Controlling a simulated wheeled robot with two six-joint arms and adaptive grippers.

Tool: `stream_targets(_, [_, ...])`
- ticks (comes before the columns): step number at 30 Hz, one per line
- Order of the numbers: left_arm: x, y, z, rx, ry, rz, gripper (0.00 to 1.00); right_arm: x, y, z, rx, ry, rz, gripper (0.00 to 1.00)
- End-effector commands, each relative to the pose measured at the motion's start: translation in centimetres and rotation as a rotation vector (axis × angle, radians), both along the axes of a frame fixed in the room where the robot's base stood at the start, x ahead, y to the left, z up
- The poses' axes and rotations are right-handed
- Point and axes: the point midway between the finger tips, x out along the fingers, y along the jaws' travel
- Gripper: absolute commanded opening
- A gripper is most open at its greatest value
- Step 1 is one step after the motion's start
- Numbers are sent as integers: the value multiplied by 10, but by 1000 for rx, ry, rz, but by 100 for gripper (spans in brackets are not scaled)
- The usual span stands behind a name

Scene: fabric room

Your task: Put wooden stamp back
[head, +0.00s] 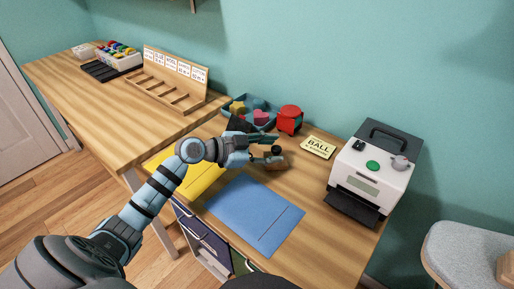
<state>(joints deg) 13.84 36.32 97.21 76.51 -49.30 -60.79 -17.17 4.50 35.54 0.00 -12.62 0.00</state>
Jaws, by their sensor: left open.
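The wooden stamp (281,165), a brown block with a dark round knob, stands on the desk between the blue sheet and the red object. My left gripper (270,150) reaches in from the left and is open, with its fingertips right at the stamp's knob. Whether the fingers touch the knob, I cannot tell. The gripper covers part of the stamp. My right gripper is not in view.
A teal tray (236,124) with colored shapes and a red object (289,119) stand behind. A yellow BALL card (318,147) and a white printer-like machine (371,172) are to the right. Blue (252,214) and yellow (204,180) sheets lie in front. A wooden rack (168,85) stands on the far table.

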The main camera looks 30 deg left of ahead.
Motion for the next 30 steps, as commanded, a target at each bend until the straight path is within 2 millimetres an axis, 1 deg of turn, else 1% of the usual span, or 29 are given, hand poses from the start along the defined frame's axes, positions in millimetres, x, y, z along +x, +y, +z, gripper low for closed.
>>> stream_targets(2, [-9,8,3,8,3,1,42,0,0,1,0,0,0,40])
stream_targets(5, [-29,21,10,11,6,-1,42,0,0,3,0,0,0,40])
stream_targets(9, [-61,42,23,12,8,-4,42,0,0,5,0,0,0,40])
stream_targets(11, [-70,48,28,11,13,-4,42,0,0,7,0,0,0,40])
stream_targets(12, [-75,49,36,0,11,-9,42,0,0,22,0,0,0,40])
stream_targets(13, [-78,51,39,-2,9,-11,42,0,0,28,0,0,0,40])
stream_targets(15, [-84,55,42,0,5,-11,42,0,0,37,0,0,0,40])
stream_targets(18, [-88,60,42,0,5,-4,42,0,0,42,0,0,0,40])
stream_targets(30, [-89,62,39,2,1,-1,42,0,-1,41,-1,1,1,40])
